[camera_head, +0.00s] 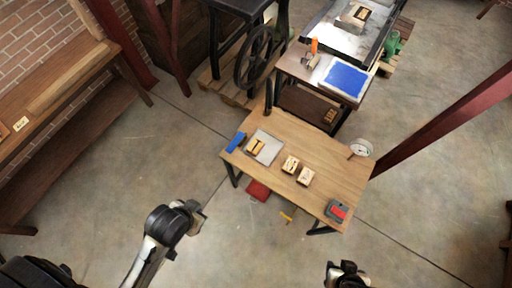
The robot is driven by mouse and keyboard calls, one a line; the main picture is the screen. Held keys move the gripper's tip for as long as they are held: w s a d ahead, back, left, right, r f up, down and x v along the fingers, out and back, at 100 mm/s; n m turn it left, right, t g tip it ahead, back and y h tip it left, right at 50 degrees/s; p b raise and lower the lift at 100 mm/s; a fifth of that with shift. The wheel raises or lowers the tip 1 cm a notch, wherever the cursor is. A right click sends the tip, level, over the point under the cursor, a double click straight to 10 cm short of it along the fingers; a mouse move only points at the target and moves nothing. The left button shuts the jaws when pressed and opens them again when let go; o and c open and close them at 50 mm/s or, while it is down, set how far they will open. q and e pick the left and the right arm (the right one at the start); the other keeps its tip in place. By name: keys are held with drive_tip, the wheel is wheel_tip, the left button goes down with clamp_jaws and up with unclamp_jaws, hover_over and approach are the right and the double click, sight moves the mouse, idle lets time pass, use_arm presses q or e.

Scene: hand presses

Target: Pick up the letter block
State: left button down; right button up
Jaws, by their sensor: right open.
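Two pale wooden blocks with dark marks lie close together on the wooden table, the left one (290,165) and the right one (306,176). Another block (256,146) lies on a grey plate (266,156) at the table's left end. The marks are too small to read, so I cannot tell which is the letter block. My right gripper (345,268) is at the bottom edge, open, well short of the table and apart from every block. My left arm ends at a small grey-brown end (198,214), left of the table; its jaws are not clear.
The wooden table (270,122) also carries a blue item (236,142), a round white dial (360,147) and a grey-red pad (337,211). A side table with a blue sheet (345,78) and a press with a wheel (260,56) stand behind.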

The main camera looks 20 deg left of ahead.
use_arm(q)
drive_tip(key=c, duration=1.8)
unclamp_jaws()
drive_tip(key=o, duration=0.9)
drive_tip(key=shift+a, duration=0.2)
drive_tip(key=o, duration=0.4)
drive_tip(key=shift+o, duration=0.5)
drive_tip(key=shift+d, duration=0.15)
